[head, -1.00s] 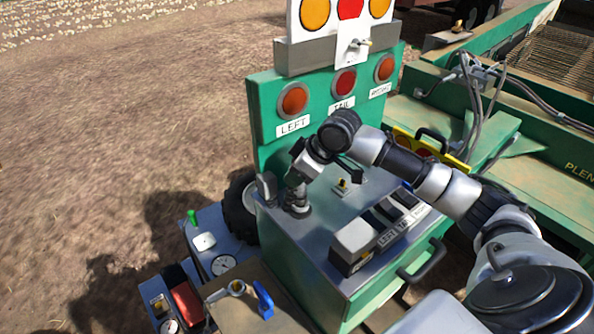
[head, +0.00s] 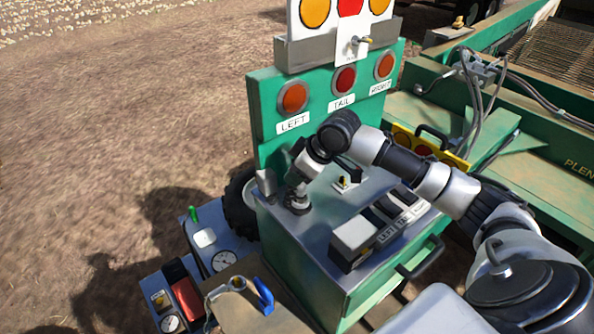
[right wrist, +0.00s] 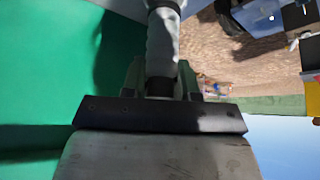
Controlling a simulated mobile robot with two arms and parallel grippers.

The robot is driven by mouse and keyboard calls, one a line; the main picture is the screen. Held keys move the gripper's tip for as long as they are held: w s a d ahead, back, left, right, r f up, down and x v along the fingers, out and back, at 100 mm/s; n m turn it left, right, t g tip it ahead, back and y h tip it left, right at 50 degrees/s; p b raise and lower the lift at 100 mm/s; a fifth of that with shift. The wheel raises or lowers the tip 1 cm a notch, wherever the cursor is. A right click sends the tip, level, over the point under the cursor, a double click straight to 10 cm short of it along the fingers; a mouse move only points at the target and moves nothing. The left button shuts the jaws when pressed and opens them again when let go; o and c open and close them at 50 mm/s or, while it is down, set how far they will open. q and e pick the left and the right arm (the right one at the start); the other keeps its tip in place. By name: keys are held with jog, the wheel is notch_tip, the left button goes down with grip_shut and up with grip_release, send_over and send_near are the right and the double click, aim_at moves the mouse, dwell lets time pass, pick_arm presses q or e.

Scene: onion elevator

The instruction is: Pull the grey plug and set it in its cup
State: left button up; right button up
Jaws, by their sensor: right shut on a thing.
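My right gripper (head: 297,188) is low over the left end of the green cabinet's grey top (head: 322,215). It is shut on the grey plug (right wrist: 163,45), a pale grey cylinder between its fingers in the right wrist view. In the head view the plug's lower part (head: 298,203) shows under the fingers, upright, at a dark round fitting on the cabinet top. I cannot tell whether it sits in that fitting or is just clear of it. I cannot make out the cup for certain. My left gripper is not in view.
A green panel (head: 262,105) with LEFT, TAIL and RIGHT lamps stands behind the gripper. A small grey upright piece (head: 265,184) is close to its left. A switch box (head: 352,240) is at the front. A blue-handled tool (head: 263,294) lies on the lower left ledge.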

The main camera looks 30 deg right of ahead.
jog(key=shift+f, duration=0.75)
dwell(0.3)
jog(key=o, duration=1.5)
jog(key=shift+r, duration=3.5)
